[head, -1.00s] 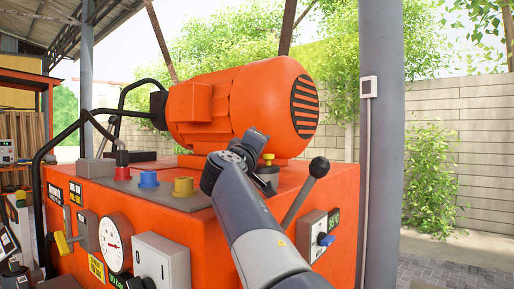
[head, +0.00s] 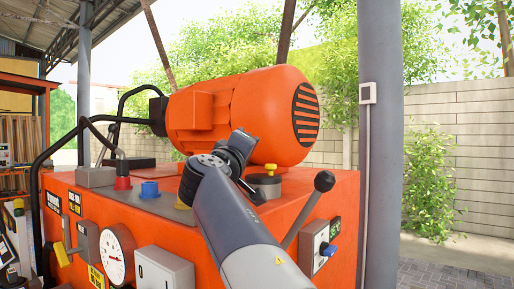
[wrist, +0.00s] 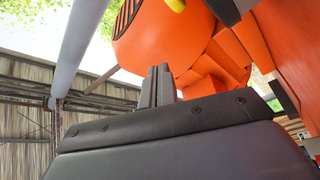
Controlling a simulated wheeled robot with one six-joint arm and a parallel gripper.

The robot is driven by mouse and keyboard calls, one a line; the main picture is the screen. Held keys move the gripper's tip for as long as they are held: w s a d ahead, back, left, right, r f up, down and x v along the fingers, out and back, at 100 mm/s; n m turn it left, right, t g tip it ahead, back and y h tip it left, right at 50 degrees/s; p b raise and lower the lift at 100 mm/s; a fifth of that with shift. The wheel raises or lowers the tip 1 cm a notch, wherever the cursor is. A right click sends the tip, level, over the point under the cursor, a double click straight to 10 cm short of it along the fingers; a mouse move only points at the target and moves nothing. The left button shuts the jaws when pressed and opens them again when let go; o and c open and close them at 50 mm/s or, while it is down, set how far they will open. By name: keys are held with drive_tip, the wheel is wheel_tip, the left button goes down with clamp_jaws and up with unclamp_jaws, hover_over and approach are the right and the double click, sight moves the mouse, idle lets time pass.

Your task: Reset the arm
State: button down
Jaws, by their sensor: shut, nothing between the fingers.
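My gripper (head: 243,143) is in the head view, above the top of the orange machine (head: 310,192) and in front of the orange motor (head: 240,105). My arm reaches up to it from the lower right. In the wrist view my gripper's fingers (wrist: 158,80) stand close together, shut and empty, with the orange motor (wrist: 165,35) behind them. My arm hides part of the machine's top and front.
A black-knobbed lever (head: 323,181) rises just right of my arm. Red (head: 123,168) and blue (head: 149,189) buttons and a yellow-topped knob (head: 270,170) stand on the machine. A gauge (head: 115,255) and grey box (head: 163,270) are on its front. A grey post (head: 381,140) stands right.

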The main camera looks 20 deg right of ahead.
drive_tip(key=shift+s+a+f, duration=0.3)
drive_tip(key=shift+s+a, duration=0.1)
drive_tip(key=shift+a, duration=0.15)
drive_tip(key=shift+s+a+f, duration=0.3)
drive_tip(key=shift+s+a, duration=0.05)
drive_tip(key=shift+a, duration=0.25)
drive_tip(key=shift+s+a+f, duration=0.3)
drive_tip(key=shift+s+a, duration=0.1)
drive_tip(key=shift+a, duration=0.15)
wheel_tip(320, 180, up, 4)
drive_tip(key=p, duration=0.2)
hover_over(260, 177)
drive_tip(key=shift+s+a+f, duration=0.1)
drive_tip(key=shift+s+a, duration=0.05)
drive_tip(key=shift+s, duration=0.1)
drive_tip(key=f+b, duration=0.2)
drive_tip(key=shift+w+f, duration=0.3)
drive_tip(key=shift+w, duration=0.05)
drive_tip(key=shift+d+f+b, duration=0.2)
drive_tip(key=shift+f+b, duration=0.45)
drive_tip(key=shift+f, duration=0.1)
